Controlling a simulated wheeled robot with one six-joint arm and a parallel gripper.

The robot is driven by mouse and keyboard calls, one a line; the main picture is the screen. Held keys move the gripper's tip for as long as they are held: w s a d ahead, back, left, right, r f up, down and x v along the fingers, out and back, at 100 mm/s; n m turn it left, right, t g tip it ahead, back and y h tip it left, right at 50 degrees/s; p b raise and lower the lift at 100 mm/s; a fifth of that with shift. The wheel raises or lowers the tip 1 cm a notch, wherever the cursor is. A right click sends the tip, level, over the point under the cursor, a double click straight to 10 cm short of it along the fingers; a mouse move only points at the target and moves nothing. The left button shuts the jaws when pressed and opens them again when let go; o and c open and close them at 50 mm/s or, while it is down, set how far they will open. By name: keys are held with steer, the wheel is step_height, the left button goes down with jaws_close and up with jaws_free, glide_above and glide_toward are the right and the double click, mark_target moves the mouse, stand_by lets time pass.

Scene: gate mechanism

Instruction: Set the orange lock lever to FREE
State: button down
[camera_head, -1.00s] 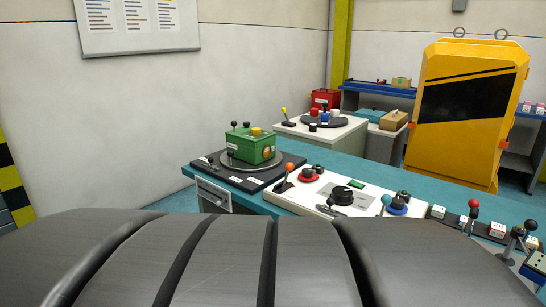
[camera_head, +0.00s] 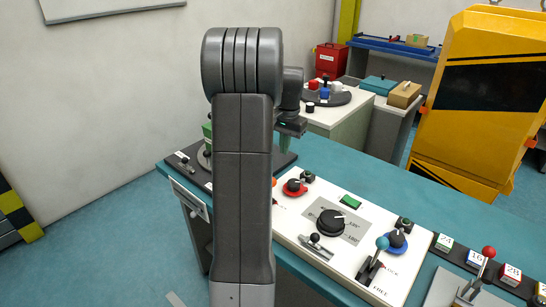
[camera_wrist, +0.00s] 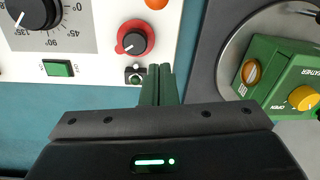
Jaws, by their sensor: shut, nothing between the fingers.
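The orange lock lever shows only in part. Its orange ball knob (camera_wrist: 157,4) is cut by the top edge of the wrist view. In the head view my arm hides most of it, and only a sliver of the orange knob (camera_head: 274,182) shows. Its labels cannot be read, so I cannot tell its setting. My gripper (camera_wrist: 160,70) is shut and empty, its fingertips apart from the lever and beside a small black switch (camera_wrist: 135,75) and a red-ringed knob (camera_wrist: 135,38). In the head view my gripper (camera_head: 291,128) is above the bench behind my arm.
The white panel carries a large black dial (camera_head: 330,223), a green button (camera_head: 350,202) and a blue-knobbed lever (camera_head: 382,243). A green box (camera_wrist: 290,75) stands on a round turntable beside it. A red-knobbed lever (camera_head: 488,253) stands further right. Teal bench top behind the panel is clear.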

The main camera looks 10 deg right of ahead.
steer(key=f, duration=0.5)
steer(key=f+p, duration=0.1)
steer(key=f, duration=0.4)
steer(key=shift+w+a, duration=0.15)
steer(key=shift+a, duration=0.05)
steer(key=shift+s+a+r+p, duration=0.4)
steer(key=shift+s+a, duration=0.15)
steer(key=shift+s, duration=0.1)
steer(key=shift+s+a+r+p, duration=0.3)
steer(key=shift+s+a+r, duration=0.1)
steer(key=shift+s+a, duration=0.2)
steer(key=shift+s, duration=0.15)
steer(key=shift+a+f, duration=0.1)
